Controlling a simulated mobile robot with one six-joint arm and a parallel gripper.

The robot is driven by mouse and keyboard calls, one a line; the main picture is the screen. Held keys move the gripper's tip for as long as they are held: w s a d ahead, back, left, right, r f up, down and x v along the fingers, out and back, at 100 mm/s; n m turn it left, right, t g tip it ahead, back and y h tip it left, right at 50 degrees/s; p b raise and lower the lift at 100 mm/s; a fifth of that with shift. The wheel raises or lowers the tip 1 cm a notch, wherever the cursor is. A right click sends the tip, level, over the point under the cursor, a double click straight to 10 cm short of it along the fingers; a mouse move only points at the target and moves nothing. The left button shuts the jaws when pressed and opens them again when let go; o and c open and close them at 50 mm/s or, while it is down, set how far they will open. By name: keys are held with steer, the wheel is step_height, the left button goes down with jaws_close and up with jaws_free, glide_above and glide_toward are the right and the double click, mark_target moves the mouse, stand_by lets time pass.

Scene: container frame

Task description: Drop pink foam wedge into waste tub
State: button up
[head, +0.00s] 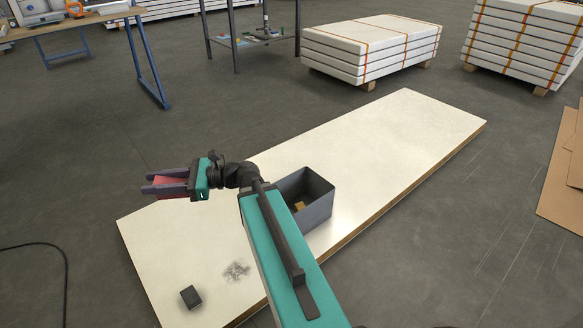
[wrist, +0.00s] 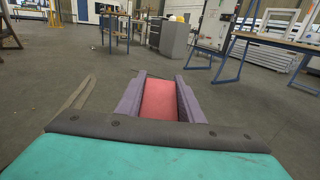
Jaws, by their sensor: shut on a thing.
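The pink foam wedge (head: 171,186) is held between the two dark jaws of my gripper (head: 160,183) at the left of the head view. In the wrist view the wedge (wrist: 160,101) fills the space between the jaws. The waste tub (head: 317,206), a dark grey open box, stands on the pale panel to the right of my gripper, apart from it. A small tan piece shows inside the tub. My arm hides the tub's left part.
The pale panel (head: 400,130) lies low over the floor. A dark block (head: 190,297) and a grey scribble-like patch (head: 236,271) are on its near left part. Strapped white stacks (head: 372,48) stand behind. A blue-legged table (head: 148,70) is at the upper left.

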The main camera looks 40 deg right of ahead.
steer(key=shift+d, duration=0.15)
steer(key=w+d+f+m+t+h, duration=0.2)
steer(key=w+d+f, duration=0.1)
steer(key=d, duration=0.6)
steer(key=w+d+f+m+t+h+b, duration=0.1)
steer(key=w+d+f+m+t+h, duration=0.2)
steer(key=d, duration=0.5)
steer(key=w+d+f+m+t+h, duration=0.15)
steer(key=d+f, duration=0.25)
steer(key=d, duration=0.5)
steer(key=s+d+f+m+h, duration=0.1)
steer(key=d+f+h, duration=0.2)
steer(key=d, duration=0.6)
steer(key=s+d+f+m+t+h, duration=0.1)
steer(key=s+d+f+m+h, duration=0.1)
steer(key=d+f, duration=0.5)
steer(key=s+d+f+m+h+b, duration=0.1)
steer(key=d+f+h, duration=0.3)
steer(key=d, duration=0.9)
steer(key=shift+s+d+f+m, duration=0.15)
steer(key=shift+s+f+m, duration=0.3)
steer(key=shift+f+m, duration=0.3)
steer(key=shift+t+h, duration=0.25)
steer(key=shift+f, duration=0.1)
steer(key=shift+f+b, duration=1.95)
steer(key=shift+f, duration=1)
